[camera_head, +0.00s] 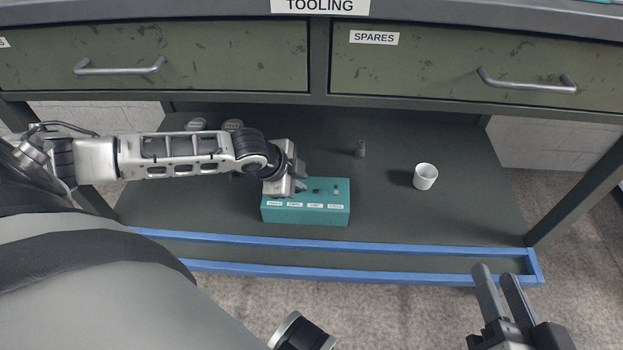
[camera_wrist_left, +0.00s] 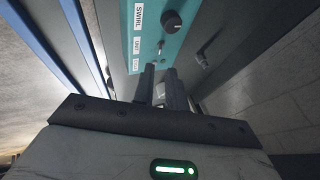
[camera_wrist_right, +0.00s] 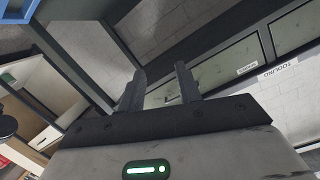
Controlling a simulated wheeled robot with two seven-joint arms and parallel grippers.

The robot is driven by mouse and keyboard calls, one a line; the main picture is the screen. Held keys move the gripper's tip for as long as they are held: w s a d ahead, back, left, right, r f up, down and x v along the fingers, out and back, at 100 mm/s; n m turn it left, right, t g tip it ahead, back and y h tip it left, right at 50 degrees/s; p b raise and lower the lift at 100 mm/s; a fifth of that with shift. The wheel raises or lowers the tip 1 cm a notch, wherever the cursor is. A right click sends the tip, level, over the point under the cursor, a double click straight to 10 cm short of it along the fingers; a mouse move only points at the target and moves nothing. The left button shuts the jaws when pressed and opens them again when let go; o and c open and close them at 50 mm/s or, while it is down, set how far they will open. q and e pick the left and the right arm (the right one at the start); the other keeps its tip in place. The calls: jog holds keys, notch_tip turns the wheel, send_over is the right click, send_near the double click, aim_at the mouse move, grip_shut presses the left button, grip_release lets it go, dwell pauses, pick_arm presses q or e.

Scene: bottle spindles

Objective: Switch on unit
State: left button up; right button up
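A teal control unit (camera_head: 306,214) with several white labels and small controls on top stands on the lower shelf. My left gripper (camera_head: 300,178) is at its top left end. In the left wrist view the unit's panel (camera_wrist_left: 192,18) shows a black knob (camera_wrist_left: 172,21) and a small switch (camera_wrist_left: 201,57). The left fingers (camera_wrist_left: 160,68) point at the panel with a narrow gap between them; I cannot tell if they touch a control. My right gripper (camera_head: 497,272) is open and empty, in front of the shelf at the right; its fingers (camera_wrist_right: 160,70) are well apart.
Two round-topped items (camera_head: 232,125) are at the back left, partly behind my arm. A blue rail (camera_head: 400,249) edges the shelf front. Drawers (camera_head: 470,75) hang above.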

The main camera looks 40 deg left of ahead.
aim_at(316, 189)
pick_arm(q)
jog(key=b+x, duration=0.2)
jog(key=x, duration=0.4)
jog(key=shift+f+b, duration=0.2)
jog(key=shift+b, duration=0.15)
jog(key=shift+w+d+f, duration=0.1)
jog(key=shift+w+f, duration=0.2)
pick_arm(e)
jog(key=shift+w+a+r+m+t+y, duration=0.1)
jog(key=shift+w+r+m+t+y, duration=0.1)
jog(key=shift+r+t+y, duration=0.25)
jog(key=shift+w+a+r+m+t+y, duration=0.15)
jog(key=shift+r+t+y, duration=0.15)
jog(key=shift+r, duration=0.2)
pick_arm(q)
grip_shut()
